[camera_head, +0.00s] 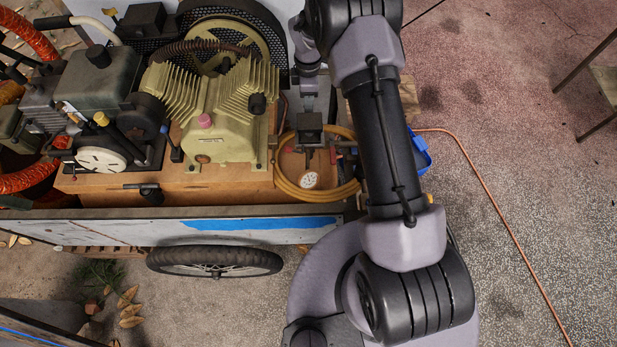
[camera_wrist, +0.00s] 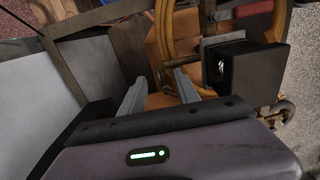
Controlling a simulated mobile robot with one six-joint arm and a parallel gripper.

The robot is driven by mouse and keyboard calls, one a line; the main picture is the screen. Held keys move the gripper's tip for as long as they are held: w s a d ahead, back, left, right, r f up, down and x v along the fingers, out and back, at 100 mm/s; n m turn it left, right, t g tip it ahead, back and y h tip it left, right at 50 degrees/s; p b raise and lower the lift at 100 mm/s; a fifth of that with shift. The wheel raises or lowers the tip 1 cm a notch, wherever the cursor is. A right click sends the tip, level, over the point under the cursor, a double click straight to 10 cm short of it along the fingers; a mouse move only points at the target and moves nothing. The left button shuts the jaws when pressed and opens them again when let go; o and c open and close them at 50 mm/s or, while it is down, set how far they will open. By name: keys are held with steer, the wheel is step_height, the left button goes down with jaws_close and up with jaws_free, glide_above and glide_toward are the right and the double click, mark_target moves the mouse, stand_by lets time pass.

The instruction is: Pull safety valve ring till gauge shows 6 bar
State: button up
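The pressure gauge (camera_head: 309,180) is a small round white dial inside the coil of yellow hose. Its needle and numbers are too small to read. I cannot make out the safety valve or its ring in either view. My gripper (camera_head: 309,98) is over the cart, beyond the gauge and close to a black box (camera_head: 309,122). In the wrist view my gripper (camera_wrist: 160,88) has its two grey fingers spread apart with nothing seen between them. The black box (camera_wrist: 242,70) stands to the right of the fingers there; whether they touch it I cannot tell.
The yellow hose (camera_head: 347,188) loops around the gauge area. The cream finned compressor (camera_head: 222,125) and an engine (camera_head: 92,80) fill the cart's left. The cart's grey side board (camera_head: 130,230) runs along the front. An orange cable (camera_head: 490,205) crosses open floor at right.

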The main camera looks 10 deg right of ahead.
step_height(320, 180, up, 6)
steer(key=p, duration=0.4)
stand_by(0.4)
steer(key=s+a+r+m+t+y+b, duration=0.1)
steer(key=s+r+m+t+b, duration=0.15)
steer(key=s+r+m, duration=0.55)
steer(key=s+a+r+m+t+b, duration=0.1)
steer(key=s+r+m+b, duration=0.3)
steer(key=r, duration=0.9)
steer(key=s+a+m+t+y+b, duration=0.1)
steer(key=s+m+b, duration=0.3)
steer(key=s, duration=1.6)
steer(key=a+m+t, duration=0.1)
steer(key=m, duration=0.3)
steer(key=shift+s, duration=0.15)
